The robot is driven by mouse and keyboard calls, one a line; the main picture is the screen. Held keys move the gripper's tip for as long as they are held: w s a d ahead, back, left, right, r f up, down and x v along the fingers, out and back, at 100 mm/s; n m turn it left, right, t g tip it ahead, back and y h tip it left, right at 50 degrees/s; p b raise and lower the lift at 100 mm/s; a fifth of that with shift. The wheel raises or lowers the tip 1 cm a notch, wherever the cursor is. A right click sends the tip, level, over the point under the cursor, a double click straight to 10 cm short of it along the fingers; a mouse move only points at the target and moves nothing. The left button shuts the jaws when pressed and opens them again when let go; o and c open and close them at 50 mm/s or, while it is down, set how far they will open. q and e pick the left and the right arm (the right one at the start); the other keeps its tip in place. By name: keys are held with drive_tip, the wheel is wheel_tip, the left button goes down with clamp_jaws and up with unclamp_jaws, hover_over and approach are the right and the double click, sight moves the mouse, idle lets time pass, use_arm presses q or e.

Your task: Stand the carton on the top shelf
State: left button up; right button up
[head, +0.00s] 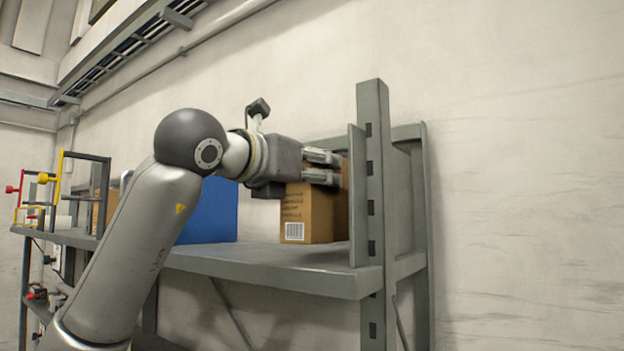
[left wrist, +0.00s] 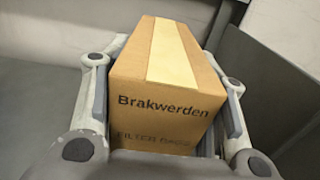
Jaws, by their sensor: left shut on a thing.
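The brown carton (head: 309,218) stands upright on the grey top shelf (head: 290,262), near the right-hand post. In the head view its underside appears to meet the shelf surface. A barcode label shows low on its face. My left gripper (head: 322,167) is at the carton's upper part, shut on it. In the left wrist view the carton (left wrist: 165,90) sits between the two fingers (left wrist: 165,112), with tape along its top and "Brakwerden" printed on the near side. My right gripper is not in view.
A blue box (head: 208,210) stands on the shelf left of the carton, partly behind my left arm. A grey upright post (head: 373,190) rises close on the carton's right. Red and yellow handled items (head: 40,180) are at the far left.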

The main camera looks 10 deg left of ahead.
use_arm(q)
drive_tip(key=shift+w+f+p, duration=0.15)
drive_tip(key=shift+f+p, duration=0.2)
drive_tip(key=shift+f, duration=0.3)
drive_tip(key=shift+a+f, duration=0.25)
drive_tip(key=shift+f, duration=0.05)
drive_tip(key=shift+d, duration=0.15)
drive_tip(key=o, duration=1.3)
drive_tip(key=shift+f, duration=0.1)
drive_tip(key=shift+c, duration=0.2)
